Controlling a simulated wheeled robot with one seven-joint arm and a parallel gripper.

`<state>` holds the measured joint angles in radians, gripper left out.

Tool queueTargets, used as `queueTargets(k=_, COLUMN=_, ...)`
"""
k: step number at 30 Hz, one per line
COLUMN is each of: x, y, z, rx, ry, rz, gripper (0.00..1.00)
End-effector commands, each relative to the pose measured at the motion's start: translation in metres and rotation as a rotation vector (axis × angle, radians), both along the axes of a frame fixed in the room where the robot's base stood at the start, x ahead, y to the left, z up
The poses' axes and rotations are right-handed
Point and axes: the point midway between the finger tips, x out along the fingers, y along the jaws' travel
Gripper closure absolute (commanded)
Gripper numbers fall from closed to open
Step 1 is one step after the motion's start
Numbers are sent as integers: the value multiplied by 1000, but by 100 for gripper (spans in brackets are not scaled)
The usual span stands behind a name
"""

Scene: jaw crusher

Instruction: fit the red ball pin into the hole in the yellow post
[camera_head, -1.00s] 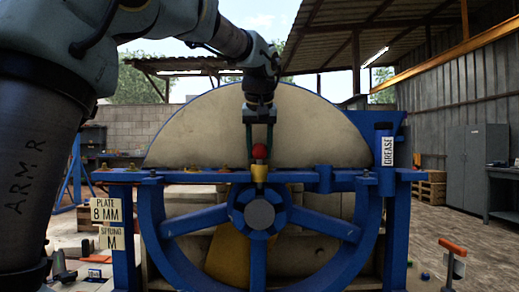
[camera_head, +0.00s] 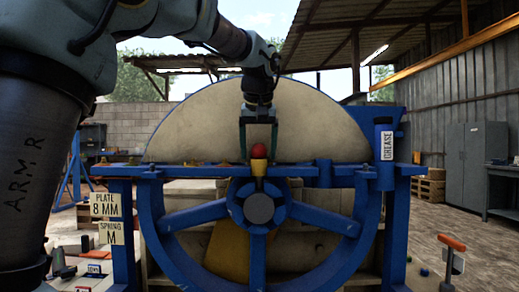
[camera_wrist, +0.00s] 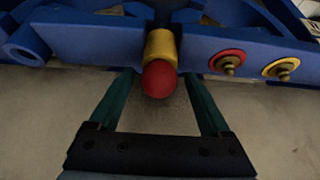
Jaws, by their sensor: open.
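The red ball pin (camera_head: 259,150) sits upright on top of the yellow post (camera_head: 258,168), with its ball against the post's top and any stem hidden. The post stands on the blue frame above the wheel hub. My gripper (camera_head: 258,150) points down over it, its dark green fingers open either side of the ball. In the wrist view, the red ball (camera_wrist: 159,79) lies between the spread fingers (camera_wrist: 161,80), with a gap on each side. The yellow post (camera_wrist: 161,46) shows just beyond the ball.
The large pale half-disc (camera_head: 190,130) stands close behind my gripper. The blue frame beam (camera_head: 215,172) runs across below it. Red (camera_wrist: 228,62) and yellow (camera_wrist: 281,69) washers with bolts sit along the beam. The blue grease cylinder (camera_head: 384,150) stands at the right.

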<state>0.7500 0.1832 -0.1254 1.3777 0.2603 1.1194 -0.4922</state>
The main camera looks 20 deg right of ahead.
Motion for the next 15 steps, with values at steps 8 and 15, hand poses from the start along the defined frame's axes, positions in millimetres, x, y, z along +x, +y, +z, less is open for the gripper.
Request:
queueTargets(k=8, x=-4, y=1, z=9, rx=-4, ry=-3, rz=-2, gripper=19)
queueTargets(k=15, x=-23, y=10, z=48, rx=-6, ry=-5, rz=-2, gripper=19)
